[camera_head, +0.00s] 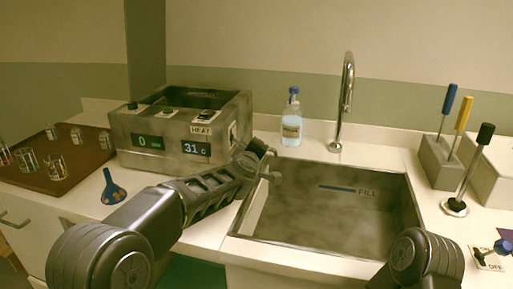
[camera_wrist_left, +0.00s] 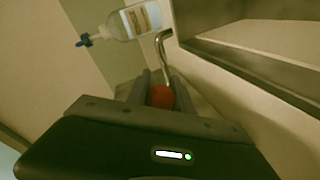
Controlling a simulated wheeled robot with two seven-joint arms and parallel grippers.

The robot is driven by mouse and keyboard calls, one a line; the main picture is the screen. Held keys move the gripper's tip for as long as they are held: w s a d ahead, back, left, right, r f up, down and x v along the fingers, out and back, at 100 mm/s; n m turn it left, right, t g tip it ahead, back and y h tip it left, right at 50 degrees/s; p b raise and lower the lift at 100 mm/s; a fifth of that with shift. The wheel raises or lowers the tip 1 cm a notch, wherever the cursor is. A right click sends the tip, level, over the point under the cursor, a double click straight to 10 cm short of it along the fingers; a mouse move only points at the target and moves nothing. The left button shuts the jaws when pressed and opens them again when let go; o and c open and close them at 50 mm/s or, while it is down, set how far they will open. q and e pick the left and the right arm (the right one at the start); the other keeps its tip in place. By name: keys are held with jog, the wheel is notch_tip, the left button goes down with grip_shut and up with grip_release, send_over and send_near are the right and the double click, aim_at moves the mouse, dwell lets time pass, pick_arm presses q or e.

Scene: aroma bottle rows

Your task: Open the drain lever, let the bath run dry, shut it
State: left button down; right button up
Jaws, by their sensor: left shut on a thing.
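In the left wrist view the left gripper (camera_wrist_left: 160,85) is shut on the red grip of the drain lever (camera_wrist_left: 161,97). A bent metal rod rises from this grip towards the bath side. In the head view my gripper hides the lever. The water level inside the bath cannot be made out. My right gripper is out of view; only part of that arm shows.
A sink (camera_head: 330,215) marked FILL lies right of the bath, with a tap (camera_head: 345,100) behind it. A blue-capped bottle (camera_head: 291,120) stands behind. Upright tools (camera_head: 462,115) stand right.

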pick_arm(q)
jog(key=shift+f, duration=0.1)
dwell(0.3)
jog(key=c, duration=1.1)
grip_release()
jog(key=shift+b+v, duration=0.35)
jog(key=shift+v, duration=3.55)
